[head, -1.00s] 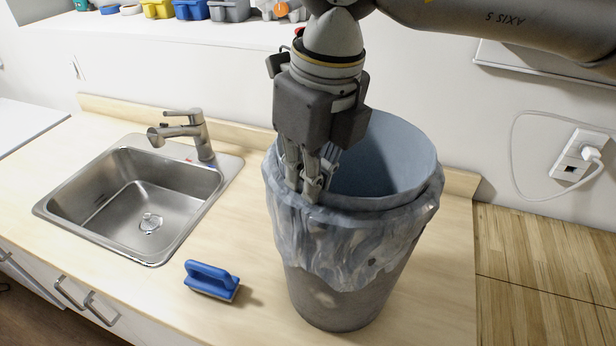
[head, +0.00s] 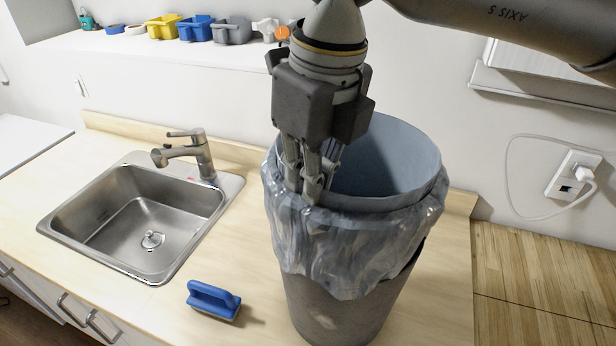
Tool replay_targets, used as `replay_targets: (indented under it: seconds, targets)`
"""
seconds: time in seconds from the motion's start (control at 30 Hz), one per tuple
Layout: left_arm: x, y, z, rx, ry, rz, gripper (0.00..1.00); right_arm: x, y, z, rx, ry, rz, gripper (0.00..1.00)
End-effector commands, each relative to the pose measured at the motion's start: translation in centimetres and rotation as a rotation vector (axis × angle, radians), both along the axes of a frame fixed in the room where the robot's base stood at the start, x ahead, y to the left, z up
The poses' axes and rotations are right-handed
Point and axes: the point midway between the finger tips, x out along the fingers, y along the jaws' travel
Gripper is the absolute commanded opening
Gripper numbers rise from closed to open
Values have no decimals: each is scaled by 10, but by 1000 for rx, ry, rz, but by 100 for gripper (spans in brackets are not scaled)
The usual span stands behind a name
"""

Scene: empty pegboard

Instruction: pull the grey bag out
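The grey bag (head: 345,250) lines a tall grey bin (head: 335,310) on the counter. Its crumpled edge is folded over the outside of the rim, and its blue-grey inside (head: 395,165) is open to view. My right gripper (head: 306,192) comes down from above at the left part of the rim. Its fingers are close together and shut on the bag's edge; the exact pinch is partly hidden by the fingers. The bin's lower body shows below the bag, with a dark gap at the right. My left gripper is not in view.
A steel sink (head: 140,225) with a faucet (head: 190,155) lies to the left. A blue scrubber (head: 213,299) rests on the counter in front of it. A wall outlet (head: 572,175) with a white cable is at the right. Small caddies (head: 197,28) stand on the back ledge.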

Motion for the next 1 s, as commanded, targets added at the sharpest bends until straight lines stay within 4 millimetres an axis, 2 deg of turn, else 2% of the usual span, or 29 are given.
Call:
replay_targets:
  seconds: [1.0]
  targets:
    - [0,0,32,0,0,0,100,0,0,53,1,0,1,0]
